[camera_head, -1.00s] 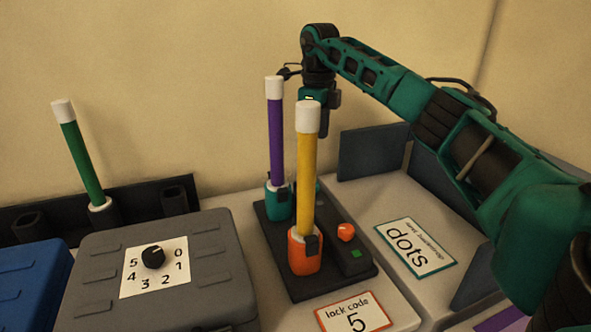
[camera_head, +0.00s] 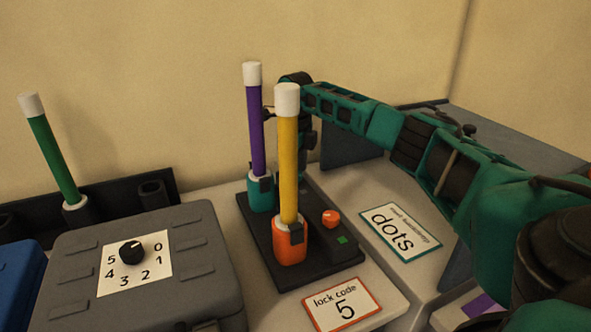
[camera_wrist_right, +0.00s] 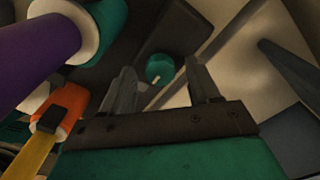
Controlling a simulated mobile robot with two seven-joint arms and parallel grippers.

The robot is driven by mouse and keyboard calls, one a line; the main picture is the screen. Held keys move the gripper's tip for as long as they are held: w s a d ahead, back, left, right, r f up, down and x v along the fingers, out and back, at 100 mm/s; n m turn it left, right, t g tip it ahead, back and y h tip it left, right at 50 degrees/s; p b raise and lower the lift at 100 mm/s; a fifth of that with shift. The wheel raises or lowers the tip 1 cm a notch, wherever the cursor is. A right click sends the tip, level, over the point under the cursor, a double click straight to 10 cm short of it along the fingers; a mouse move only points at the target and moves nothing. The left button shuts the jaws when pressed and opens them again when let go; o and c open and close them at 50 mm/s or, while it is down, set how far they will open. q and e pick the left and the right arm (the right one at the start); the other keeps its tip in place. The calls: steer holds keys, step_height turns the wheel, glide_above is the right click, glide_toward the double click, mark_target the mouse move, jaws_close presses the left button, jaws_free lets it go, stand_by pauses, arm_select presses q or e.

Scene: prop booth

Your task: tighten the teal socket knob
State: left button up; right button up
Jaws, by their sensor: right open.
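The teal socket (camera_head: 259,196) stands on a dark base (camera_head: 320,267) and holds a white-capped purple tube (camera_head: 256,130) upright. In the right wrist view the teal knob (camera_wrist_right: 159,68) shows a pale pointer mark and lies between and beyond the fingertips of my right gripper (camera_wrist_right: 160,74). The gripper is open and empty. In the head view the gripper is mostly hidden behind the yellow tube (camera_head: 288,150), and I cannot make out the teal knob. The left gripper is not in view.
The yellow tube stands in the orange socket (camera_head: 290,248), in front of my right gripper. An orange knob (camera_head: 331,218) and a green light (camera_head: 342,239) are beside it. A grey dial case (camera_head: 200,300) and green tube (camera_head: 54,160) are left. Cards lie front and right.

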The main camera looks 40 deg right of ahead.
steer(key=shift+f, duration=0.1)
steer(key=shift+c, duration=0.3)
steer(key=c, duration=1)
